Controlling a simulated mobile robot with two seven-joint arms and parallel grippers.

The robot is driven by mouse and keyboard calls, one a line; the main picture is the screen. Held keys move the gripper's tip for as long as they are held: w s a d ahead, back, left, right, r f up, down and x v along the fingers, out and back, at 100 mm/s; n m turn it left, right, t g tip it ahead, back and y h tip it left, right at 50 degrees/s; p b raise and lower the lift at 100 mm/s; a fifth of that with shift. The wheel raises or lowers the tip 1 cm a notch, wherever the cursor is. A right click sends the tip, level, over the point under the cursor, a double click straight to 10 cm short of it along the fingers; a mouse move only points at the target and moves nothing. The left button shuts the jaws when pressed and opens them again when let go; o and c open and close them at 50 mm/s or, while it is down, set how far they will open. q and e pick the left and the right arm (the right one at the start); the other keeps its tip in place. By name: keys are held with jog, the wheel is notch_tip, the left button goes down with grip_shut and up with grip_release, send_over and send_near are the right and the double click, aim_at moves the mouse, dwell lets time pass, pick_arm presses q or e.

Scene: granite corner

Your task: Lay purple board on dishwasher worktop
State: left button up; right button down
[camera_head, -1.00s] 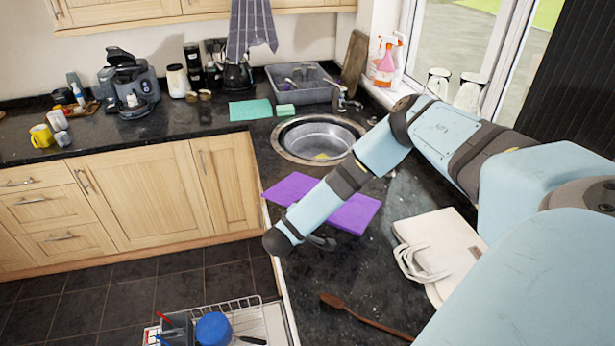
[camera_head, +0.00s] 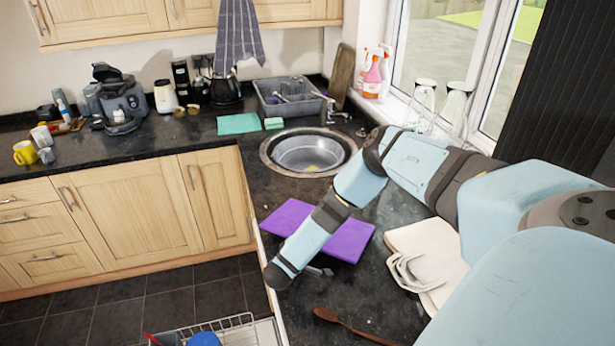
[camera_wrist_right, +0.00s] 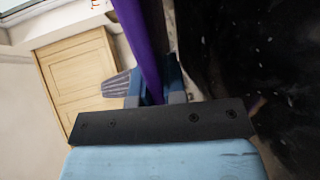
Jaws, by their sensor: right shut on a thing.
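The purple board (camera_head: 347,240) is held by my right gripper (camera_head: 318,270) over the black worktop, on the near side of the sink. The right forearm crosses in front of its middle. In the right wrist view, the purple board (camera_wrist_right: 140,45) shows edge-on, between the blue fingers of the right gripper (camera_wrist_right: 155,90). Whether the board touches the worktop is unclear. The dark worktop (camera_head: 300,307) continues nearer, beside the open dishwasher rack (camera_head: 235,328). My left gripper is not seen.
A beige bag-like thing (camera_head: 435,245) lies right of the board. The round sink (camera_head: 310,153) is behind it, with a green sponge (camera_head: 273,123) beyond. Bare worktop shows between the board and brush.

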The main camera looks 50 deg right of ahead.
jog(key=c, duration=0.8)
grip_release()
jog(key=shift+s+a+r+p, duration=0.15)
jog(key=shift+a+p, duration=0.25)
jog(key=shift+p+v, duration=1.05)
jog(key=shift+v, duration=0.75)
jog(key=shift+p+v, duration=0.3)
jog(key=shift+v, duration=0.95)
jog(key=shift+a, duration=0.1)
